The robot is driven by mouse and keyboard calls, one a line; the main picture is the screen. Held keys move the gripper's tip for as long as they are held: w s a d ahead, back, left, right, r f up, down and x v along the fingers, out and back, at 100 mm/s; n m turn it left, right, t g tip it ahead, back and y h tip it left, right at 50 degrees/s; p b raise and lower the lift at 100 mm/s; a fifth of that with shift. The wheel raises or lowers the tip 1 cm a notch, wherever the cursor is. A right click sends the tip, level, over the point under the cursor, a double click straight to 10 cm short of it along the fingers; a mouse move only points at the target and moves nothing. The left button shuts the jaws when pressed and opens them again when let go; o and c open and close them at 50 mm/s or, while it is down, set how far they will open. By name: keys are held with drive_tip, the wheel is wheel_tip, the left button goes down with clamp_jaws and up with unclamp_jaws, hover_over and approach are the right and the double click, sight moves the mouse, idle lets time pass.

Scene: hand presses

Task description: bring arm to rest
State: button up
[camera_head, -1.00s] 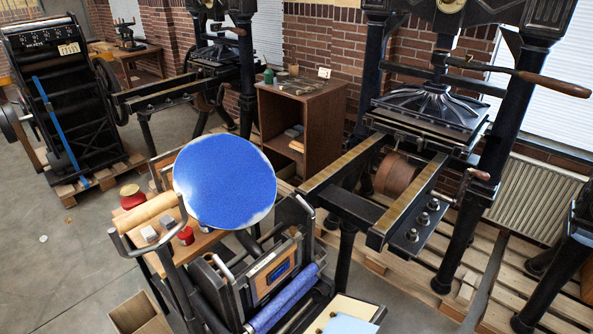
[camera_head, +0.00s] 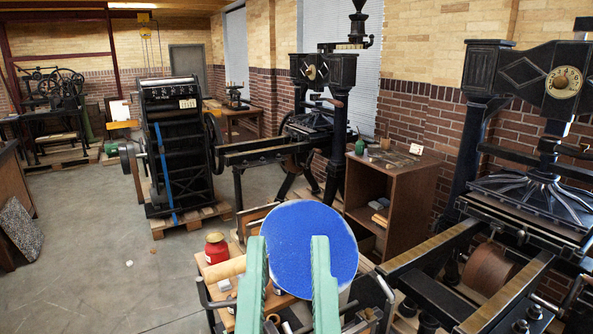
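My gripper (camera_head: 289,242) rises from the bottom centre of the head view. Its two green fingers stand wide apart, pointing up in the picture, so it is open. I see nothing held between them. The fingers overlap the round blue ink disc (camera_head: 308,245) in the picture; I cannot tell how far apart they are from it. The rest of my arm is below the frame.
Beside the disc, a wooden table (camera_head: 212,270) carries a red pot (camera_head: 216,249) and a roller (camera_head: 224,270). A large hand press (camera_head: 535,200) stands at right, a wooden cabinet (camera_head: 408,205) behind. A tall black machine (camera_head: 180,150) stands left. Open floor (camera_head: 100,260) lies front left.

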wheel_tip(320, 180, up, 27)
drive_tip(key=p, duration=2.5)
drive_tip(key=shift+w, duration=0.25)
